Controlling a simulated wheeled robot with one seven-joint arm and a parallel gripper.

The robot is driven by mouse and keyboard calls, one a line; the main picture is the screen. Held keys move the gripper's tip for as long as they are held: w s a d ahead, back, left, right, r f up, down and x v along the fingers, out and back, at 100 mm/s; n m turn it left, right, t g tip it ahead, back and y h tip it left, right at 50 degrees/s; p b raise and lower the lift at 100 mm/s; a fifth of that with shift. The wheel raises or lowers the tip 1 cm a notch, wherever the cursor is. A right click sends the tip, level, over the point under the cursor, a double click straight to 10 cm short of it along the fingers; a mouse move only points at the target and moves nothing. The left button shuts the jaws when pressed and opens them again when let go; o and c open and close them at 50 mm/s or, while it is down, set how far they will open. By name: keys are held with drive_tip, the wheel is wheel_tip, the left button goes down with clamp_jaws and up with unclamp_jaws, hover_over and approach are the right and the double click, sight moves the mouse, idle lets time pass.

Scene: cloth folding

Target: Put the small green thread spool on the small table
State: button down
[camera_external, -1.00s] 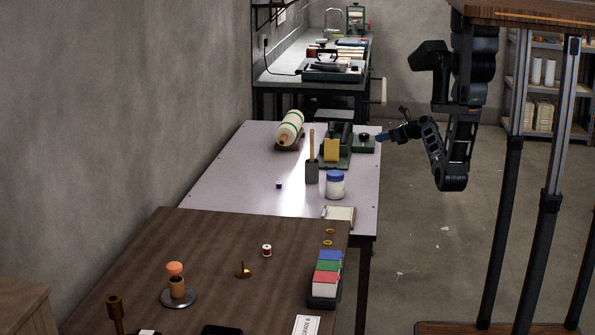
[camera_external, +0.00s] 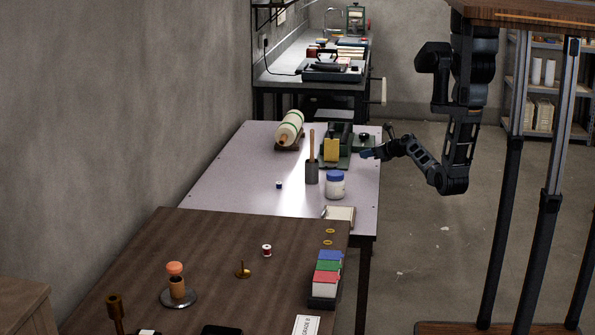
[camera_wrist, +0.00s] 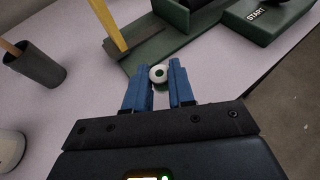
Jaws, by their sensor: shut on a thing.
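The small green thread spool (camera_wrist: 158,74) shows in the wrist view as a white rim end with a green centre. It sits between the blue fingertips of my gripper (camera_wrist: 159,84), which is shut on it. In the external view my gripper (camera_external: 366,154) is at the right edge of the pale table (camera_external: 232,185), near the green-based machine. The spool cannot be made out there. I cannot tell whether the spool touches the tabletop.
On the pale table stand a green machine (camera_external: 334,160), a dark cup with a stick (camera_external: 312,173), a blue-lidded jar (camera_external: 335,185) and a small blue spool (camera_external: 279,184). A brown table (camera_external: 205,245) in front carries a red spool (camera_external: 267,250). The pale table's left part is clear.

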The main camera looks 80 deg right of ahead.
sight(365, 170)
drive_tip(key=shift+w+a+f, duration=0.15)
drive_tip(key=shift+w+f, duration=0.2)
drive_tip(key=shift+w, duration=0.05)
drive_tip(key=shift+f+b, duration=0.5)
drive_tip(key=shift+f, duration=1.4)
drive_tip(key=shift+f, duration=0.15)
drive_tip(key=c, duration=1)
unclamp_jaws()
drive_tip(key=shift+o, duration=0.2)
drive_tip(key=shift+s+a+r, duration=0.15)
drive_tip(key=shift+s+r, duration=0.05)
drive_tip(key=shift+r, duration=0.05)
drive_tip(key=p+v, duration=0.1)
drive_tip(key=v, duration=1)
drive_tip(key=shift+s, duration=0.25)
drive_tip(key=shift+a, duration=0.1)
